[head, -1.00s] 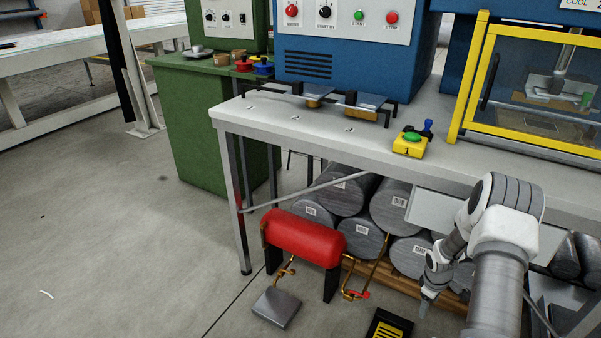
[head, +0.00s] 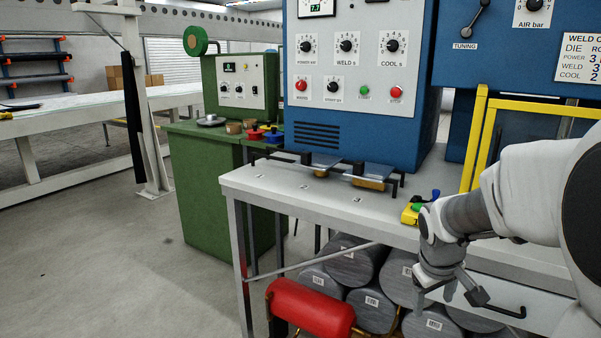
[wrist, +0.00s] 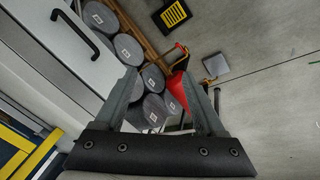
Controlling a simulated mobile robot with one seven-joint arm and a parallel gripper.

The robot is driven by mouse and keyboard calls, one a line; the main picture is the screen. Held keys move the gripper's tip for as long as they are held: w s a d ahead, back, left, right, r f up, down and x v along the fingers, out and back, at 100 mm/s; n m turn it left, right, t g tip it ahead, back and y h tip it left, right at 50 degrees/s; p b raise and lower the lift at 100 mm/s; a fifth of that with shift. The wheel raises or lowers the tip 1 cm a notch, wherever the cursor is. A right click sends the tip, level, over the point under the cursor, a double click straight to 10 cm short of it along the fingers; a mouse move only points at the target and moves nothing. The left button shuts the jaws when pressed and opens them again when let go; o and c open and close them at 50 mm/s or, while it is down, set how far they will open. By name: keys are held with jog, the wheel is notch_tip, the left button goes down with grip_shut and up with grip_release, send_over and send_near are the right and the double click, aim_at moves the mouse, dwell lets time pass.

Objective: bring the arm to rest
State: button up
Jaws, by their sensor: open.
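My gripper (head: 462,292) is in front of the welder table's front edge at the right in the head view, with my white and grey arm coming in from the right. In the wrist view my gripper (wrist: 165,85) has its two fingers apart with nothing between them. Past the fingers show grey rolls and part of a red cylinder, well beyond the tips. The grey table (head: 290,196) stands behind and beside my gripper. A white drawer front with a black handle (wrist: 75,32) is left of the fingers in the wrist view; I cannot tell the exact gap.
A yellow box with a green button (head: 412,212) sits on the table near my arm. A yellow-framed guard (head: 480,130) stands at the right. Grey rolls (head: 350,263) and a red cylinder (head: 310,308) are below the table. The floor at left (head: 110,260) is clear.

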jog(key=s+a+r+m+t+y, duration=0.15)
jog(key=s+a+r, duration=0.35)
jog(key=s, duration=0.5)
jog(key=s+a+r+m+t+y, duration=0.15)
jog(key=s+a+r, duration=0.25)
jog(key=s+a, duration=0.4)
notch_tip(320, 180, up, 20)
jog(key=s+d+p, duration=0.1)
jog(key=p, duration=1.9)
jog(key=shift+s+g+h, duration=0.2)
jog(key=shift+g+h, duration=0.1)
jog(key=c, duration=0.4)
jog(key=shift+o, duration=0.2)
jog(key=shift+d, duration=0.15)
